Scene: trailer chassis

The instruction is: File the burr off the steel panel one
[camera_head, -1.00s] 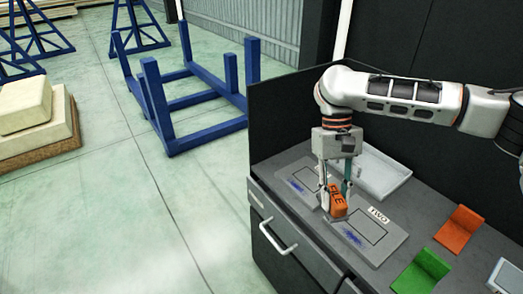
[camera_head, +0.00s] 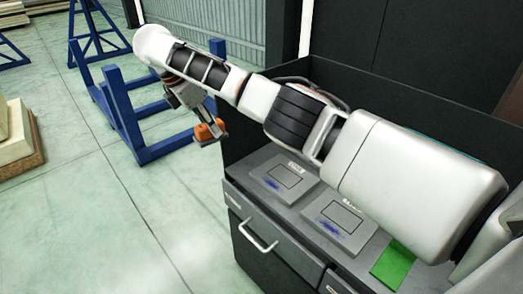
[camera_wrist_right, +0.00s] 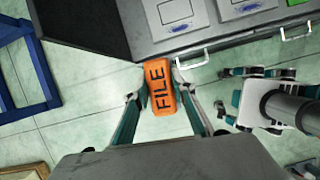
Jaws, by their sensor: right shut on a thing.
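The orange block marked FILE (camera_wrist_right: 160,88) sits between the fingers of my right gripper (camera_wrist_right: 160,98) in the wrist view. In the head view my right gripper (camera_head: 206,124) is shut on the orange file (camera_head: 205,132) and holds it beyond the left edge of the bench. Two flat grey panels, a left one (camera_head: 265,172) and a right one (camera_head: 322,210), lie on the bench, each with blue marks near its front. Their labels are too small to read. Beside the cabinet in the wrist view, my left gripper (camera_wrist_right: 222,91) appears open and empty.
The bench (camera_head: 365,250) has drawers with bar handles and dark upright walls behind. A green piece (camera_head: 393,264) lies right of the panels. A blue stand (camera_head: 140,135) is behind the held file. My right arm hides the back of the bench.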

